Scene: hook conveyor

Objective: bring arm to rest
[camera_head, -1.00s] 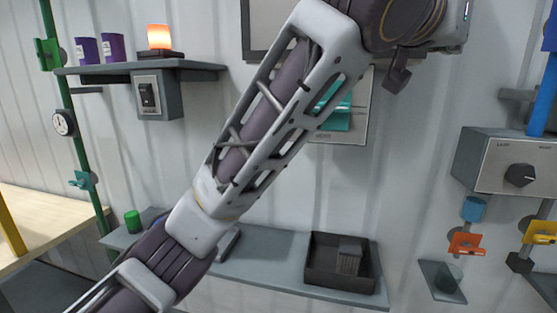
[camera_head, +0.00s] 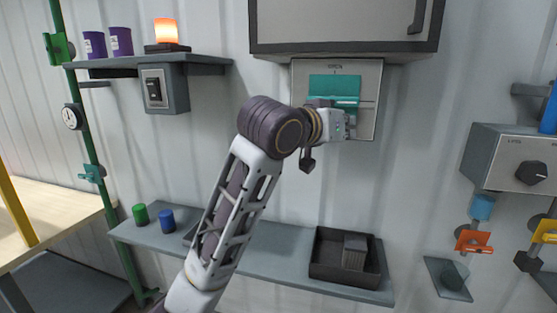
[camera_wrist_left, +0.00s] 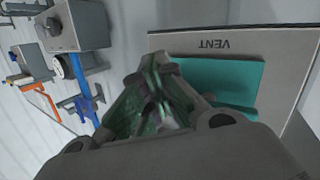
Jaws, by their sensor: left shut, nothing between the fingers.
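My left arm rises from the bottom of the head view, and its gripper (camera_head: 342,124) is in front of the lower right part of a grey wall panel (camera_head: 366,84) with a teal plate (camera_head: 335,86). The fingertips do not show clearly there. In the left wrist view, the gripper (camera_wrist_left: 158,70) is shut and empty, its fingers close together. I cannot tell whether the gripper touches the panel. My right gripper is not in view.
A grey cabinet (camera_head: 340,25) hangs above the panel. Below are a shelf (camera_head: 275,245) with a dark bin (camera_head: 322,268), green (camera_head: 140,214) and blue (camera_head: 166,220) cylinders. A control box (camera_head: 500,160) is at right, an upper shelf (camera_head: 210,60) at left.

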